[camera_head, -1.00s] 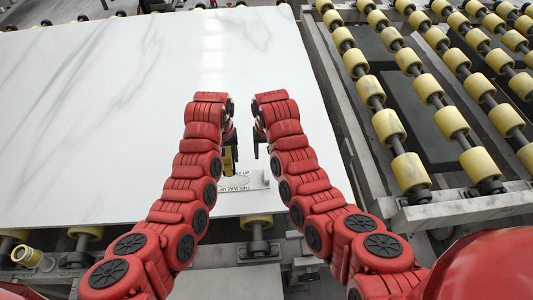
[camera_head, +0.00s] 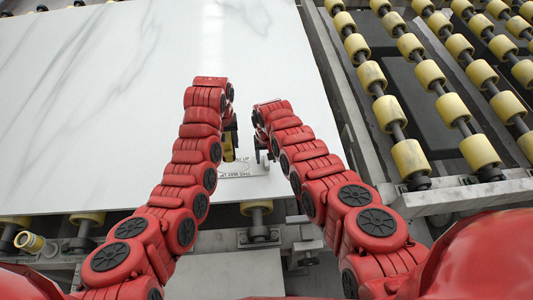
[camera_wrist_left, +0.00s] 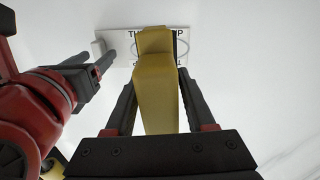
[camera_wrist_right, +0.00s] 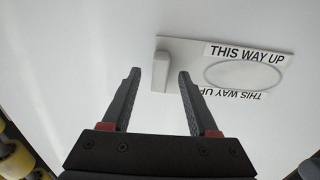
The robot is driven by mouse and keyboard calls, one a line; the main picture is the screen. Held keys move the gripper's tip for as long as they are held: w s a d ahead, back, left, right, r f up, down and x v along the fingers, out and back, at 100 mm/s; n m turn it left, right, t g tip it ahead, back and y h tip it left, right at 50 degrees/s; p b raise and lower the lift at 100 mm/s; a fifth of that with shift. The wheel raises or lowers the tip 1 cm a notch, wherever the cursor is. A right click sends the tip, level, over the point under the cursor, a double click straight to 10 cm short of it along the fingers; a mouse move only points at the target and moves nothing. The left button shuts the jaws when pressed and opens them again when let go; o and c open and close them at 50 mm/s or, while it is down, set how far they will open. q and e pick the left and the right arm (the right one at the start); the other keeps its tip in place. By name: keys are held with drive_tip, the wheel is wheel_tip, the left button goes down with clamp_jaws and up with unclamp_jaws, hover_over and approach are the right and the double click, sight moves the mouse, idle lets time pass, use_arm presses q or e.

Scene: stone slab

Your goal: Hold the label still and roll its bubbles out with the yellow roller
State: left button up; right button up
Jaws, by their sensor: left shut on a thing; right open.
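The label (camera_head: 262,172) lies flat on the white slab near its front edge. In the right wrist view the label (camera_wrist_right: 205,57) has "THIS WAY UP" printed along two sides, a grey oval outline and a raised pale tab (camera_wrist_right: 160,72) at one end. My left gripper (camera_head: 230,143) is shut on the yellow roller (camera_wrist_left: 157,95), which covers the middle of the label in the left wrist view. I cannot tell whether the roller touches it. My right gripper (camera_wrist_right: 160,73) is open, its fingertips on either side of the tab in that view; contact is not clear.
The white veined slab (camera_head: 100,100) fills the left and middle. To the right is a conveyor frame with several yellow rollers (camera_head: 410,158). More yellow conveyor wheels (camera_head: 256,207) sit below the slab's front edge. Both grippers are close together.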

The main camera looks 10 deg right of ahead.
drive_tip(key=shift+f, duration=0.4)
clamp_jaws()
idle(0.5)
idle(2.2)
